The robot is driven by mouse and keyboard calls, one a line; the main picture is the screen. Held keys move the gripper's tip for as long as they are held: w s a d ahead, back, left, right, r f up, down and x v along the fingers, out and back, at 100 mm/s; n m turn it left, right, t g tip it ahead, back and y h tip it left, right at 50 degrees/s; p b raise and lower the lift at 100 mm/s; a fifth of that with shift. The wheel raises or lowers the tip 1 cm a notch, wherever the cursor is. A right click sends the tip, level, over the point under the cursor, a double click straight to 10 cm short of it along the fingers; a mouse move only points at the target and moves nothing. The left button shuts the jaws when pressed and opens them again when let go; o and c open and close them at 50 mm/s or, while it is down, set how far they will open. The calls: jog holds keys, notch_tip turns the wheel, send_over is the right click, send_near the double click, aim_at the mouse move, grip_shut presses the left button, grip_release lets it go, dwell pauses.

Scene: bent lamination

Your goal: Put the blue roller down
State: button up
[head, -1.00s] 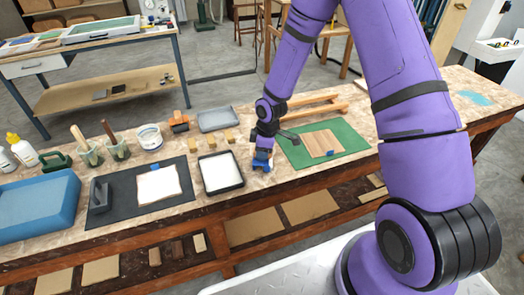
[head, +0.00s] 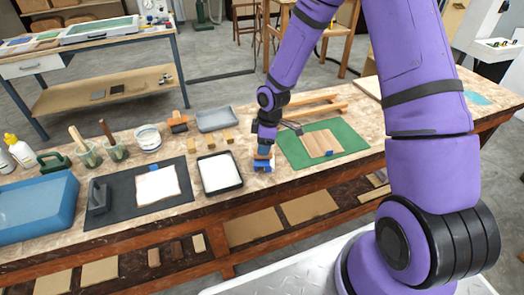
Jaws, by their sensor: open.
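The blue roller (head: 262,166) is on the bench top near its front edge, between the black-rimmed white tray (head: 240,180) and the green mat (head: 291,153). It looks small, with a pale part above the blue. My gripper (head: 264,152) is open, pointing down directly over the roller. The fingertips are too small to tell whether they still touch it, and they hide part of its top.
A wooden board (head: 321,143) lies on the green mat to the right. A dark mat (head: 115,210) with a white sheet (head: 158,184) lies to the left. Small wooden blocks (head: 228,135), a grey tray (head: 216,118) and a wooden frame (head: 315,105) stand behind.

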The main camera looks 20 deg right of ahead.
jog(key=s+d+r+m+t+h, duration=0.15)
jog(key=s+r, duration=0.25)
jog(key=r, duration=0.6)
jog(key=s+d+r+m, duration=0.2)
jog(key=s+r+m, duration=0.1)
jog(key=r, duration=0.6)
jog(key=s+d+r+m+t+h, duration=0.15)
jog(key=s+r, duration=0.25)
jog(key=r, duration=0.6)
jog(key=s+r+m, duration=0.3)
jog(key=s+r, duration=0.1)
jog(key=s, duration=0.5)
jog(key=s+d+r+m+t+y, duration=0.1)
jog(key=s+r+m, duration=0.3)
jog(key=s, duration=0.5)
jog(key=shift+r+t+y, duration=0.3)
jog(key=shift+r, duration=0.5)
jog(key=shift+o, duration=0.4)
jog(key=shift+w, duration=0.1)
